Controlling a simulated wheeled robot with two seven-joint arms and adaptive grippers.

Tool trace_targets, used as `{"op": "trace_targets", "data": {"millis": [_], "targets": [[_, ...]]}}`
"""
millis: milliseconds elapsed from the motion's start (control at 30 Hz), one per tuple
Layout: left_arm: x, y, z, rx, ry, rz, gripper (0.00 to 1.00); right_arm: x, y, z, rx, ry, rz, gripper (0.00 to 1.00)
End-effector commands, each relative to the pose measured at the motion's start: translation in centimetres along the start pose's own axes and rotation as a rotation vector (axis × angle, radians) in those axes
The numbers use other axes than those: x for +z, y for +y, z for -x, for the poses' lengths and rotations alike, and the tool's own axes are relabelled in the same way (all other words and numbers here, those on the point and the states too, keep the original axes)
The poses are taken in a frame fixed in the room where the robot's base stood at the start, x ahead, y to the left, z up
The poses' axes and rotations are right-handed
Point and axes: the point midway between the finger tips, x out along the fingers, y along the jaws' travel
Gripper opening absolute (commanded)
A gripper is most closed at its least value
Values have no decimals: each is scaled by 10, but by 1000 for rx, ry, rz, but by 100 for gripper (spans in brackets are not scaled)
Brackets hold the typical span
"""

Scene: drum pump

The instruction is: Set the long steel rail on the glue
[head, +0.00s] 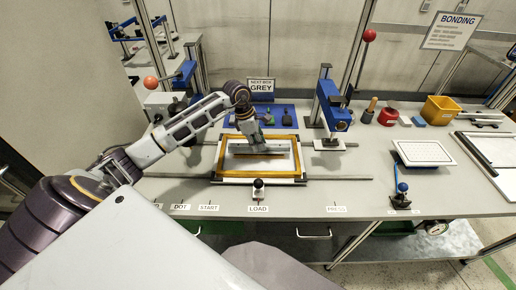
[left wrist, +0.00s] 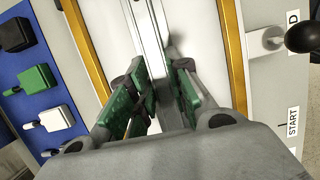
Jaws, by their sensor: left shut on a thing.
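My left gripper (head: 254,140) is over the middle of the amber-framed white panel. Its green-padded fingers show in the left wrist view (left wrist: 160,95), shut on the long steel rail (left wrist: 148,30). In the head view the grey rail (head: 275,145) lies lengthwise across the panel, partly behind the gripper. A thin brownish strip (head: 262,154) shows just below the rail; I cannot tell whether it is the glue. I cannot tell whether the rail touches the panel. My right gripper is not in view.
The amber frame (head: 222,158) sits on a fixture between side rails. A dark knob (head: 258,184) stands at its front. A blue press (head: 331,104) stands to the right, a white tray (head: 424,153) further right. A blue tool mat (head: 282,117) lies behind.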

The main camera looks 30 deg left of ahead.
Motion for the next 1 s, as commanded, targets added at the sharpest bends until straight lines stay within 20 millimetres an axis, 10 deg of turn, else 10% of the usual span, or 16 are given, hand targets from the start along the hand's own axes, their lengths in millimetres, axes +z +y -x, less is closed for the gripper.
{"op": "trace_targets", "data": {"millis": [800,833,1000], "targets": [[-9,0,-30,0,0,0,0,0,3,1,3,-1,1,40],[-10,0,-30,0,0,0,22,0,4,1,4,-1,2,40],[-9,0,-30,0,0,0,41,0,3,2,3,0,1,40]]}}
